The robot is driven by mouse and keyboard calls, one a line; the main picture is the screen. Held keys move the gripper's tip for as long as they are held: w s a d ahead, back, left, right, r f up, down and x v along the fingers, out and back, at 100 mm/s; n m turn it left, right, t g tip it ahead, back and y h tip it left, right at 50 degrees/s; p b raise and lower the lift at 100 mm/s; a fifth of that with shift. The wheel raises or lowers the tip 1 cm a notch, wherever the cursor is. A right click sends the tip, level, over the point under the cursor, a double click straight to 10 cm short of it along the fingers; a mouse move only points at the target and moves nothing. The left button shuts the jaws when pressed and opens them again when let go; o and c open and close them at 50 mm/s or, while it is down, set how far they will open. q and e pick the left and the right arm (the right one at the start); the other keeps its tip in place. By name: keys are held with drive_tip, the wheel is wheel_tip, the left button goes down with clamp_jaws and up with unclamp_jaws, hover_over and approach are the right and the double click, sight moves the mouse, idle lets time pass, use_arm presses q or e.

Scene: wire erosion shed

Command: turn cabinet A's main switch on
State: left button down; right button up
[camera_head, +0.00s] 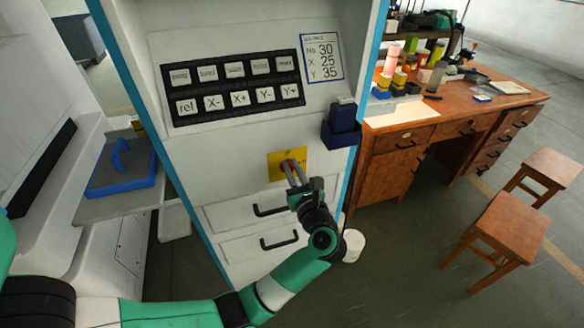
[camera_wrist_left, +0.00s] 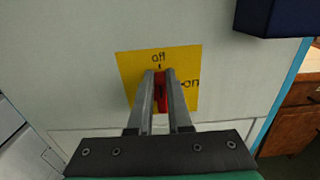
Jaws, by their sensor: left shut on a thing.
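Cabinet A (camera_head: 225,165) is a white cabinet with blue edges. Its main switch is a red handle (camera_wrist_left: 161,92) on a yellow plate (camera_head: 275,166). In the left wrist view the plate (camera_wrist_left: 126,68) reads "off" at the top and "on" at the right. The handle looks about upright, in line with "off"; part of it is hidden between the fingers. My left gripper (camera_head: 294,170) is shut on the red handle, and its fingers (camera_wrist_left: 161,76) lie on either side of it. My right gripper is not in view.
A black key panel (camera_head: 236,88) is above the switch, and dark blue boxes (camera_head: 341,128) stick out to its upper right. Black drawer handles (camera_head: 270,211) are below. A wooden desk (camera_head: 393,140) and stools (camera_head: 505,230) stand at the right. A white bucket (camera_head: 353,246) is on the floor.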

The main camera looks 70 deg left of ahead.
use_arm(q)
drive_tip(key=m+p, duration=0.3)
drive_tip(key=shift+w+r+p, duration=0.15)
drive_tip(key=shift+w+p, duration=0.15)
drive_tip(key=shift+w, duration=0.05)
drive_tip(key=f+m+p, duration=0.1)
drive_tip(key=m+p, duration=0.1)
drive_tip(key=m, duration=0.3)
drive_tip(key=w+m+p, duration=0.1)
drive_tip(key=m+p, duration=0.1)
drive_tip(key=m, duration=0.3)
drive_tip(key=f+m+p, duration=0.1)
drive_tip(key=m+p, duration=0.2)
drive_tip(key=m, duration=0.2)
drive_tip(key=shift+w+d+f, duration=0.1)
drive_tip(key=shift+w+f, duration=0.25)
drive_tip(key=shift+w, duration=0.05)
drive_tip(key=c, duration=0.8)
unclamp_jaws()
drive_tip(key=shift+c, duration=0.2)
